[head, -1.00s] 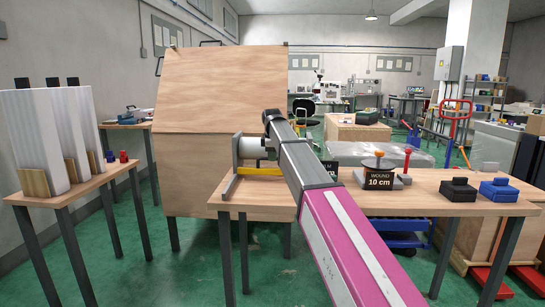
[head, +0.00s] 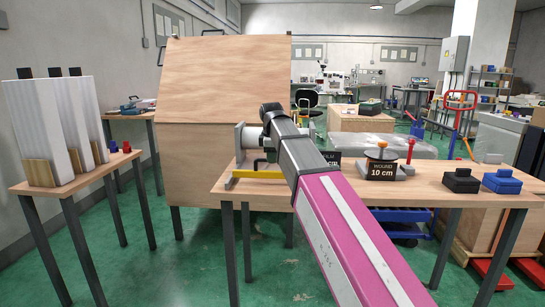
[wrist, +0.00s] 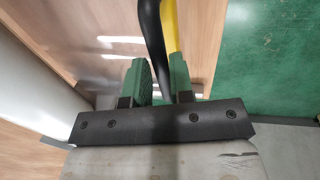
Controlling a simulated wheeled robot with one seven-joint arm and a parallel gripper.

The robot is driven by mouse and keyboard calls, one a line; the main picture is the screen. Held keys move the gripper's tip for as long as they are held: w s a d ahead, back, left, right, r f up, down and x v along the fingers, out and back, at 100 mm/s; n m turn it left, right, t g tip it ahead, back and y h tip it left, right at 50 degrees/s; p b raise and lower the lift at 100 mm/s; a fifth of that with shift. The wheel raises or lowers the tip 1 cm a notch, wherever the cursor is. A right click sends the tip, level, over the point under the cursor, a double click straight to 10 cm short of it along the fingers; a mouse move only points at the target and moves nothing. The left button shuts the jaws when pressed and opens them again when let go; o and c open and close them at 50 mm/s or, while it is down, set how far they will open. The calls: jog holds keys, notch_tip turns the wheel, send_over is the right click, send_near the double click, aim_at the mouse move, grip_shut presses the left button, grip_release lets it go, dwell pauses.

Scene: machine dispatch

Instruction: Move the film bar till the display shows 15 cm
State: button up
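The film bar is the yellow bar (head: 258,174) low beside the white roll (head: 249,136) at the table's left end. In the wrist view its yellow part (wrist: 169,25) runs alongside a black curved handle (wrist: 153,35). My gripper (wrist: 160,80) has its green fingers close together on either side of this handle and appears shut on it. In the head view my arm hides the fingers. The film display (head: 330,158) is mostly hidden behind my arm, and its number cannot be read. A second display, marked WOUND (head: 381,170), reads 10 cm.
On the table (head: 430,187) are a spool stand with an orange knob (head: 383,148), a black box (head: 461,181) and a blue box (head: 502,181).

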jog(key=shift+o, duration=1.2)
notch_tip(320, 180, up, 11)
jog(key=s, duration=0.2)
jog(key=shift+f, duration=0.2)
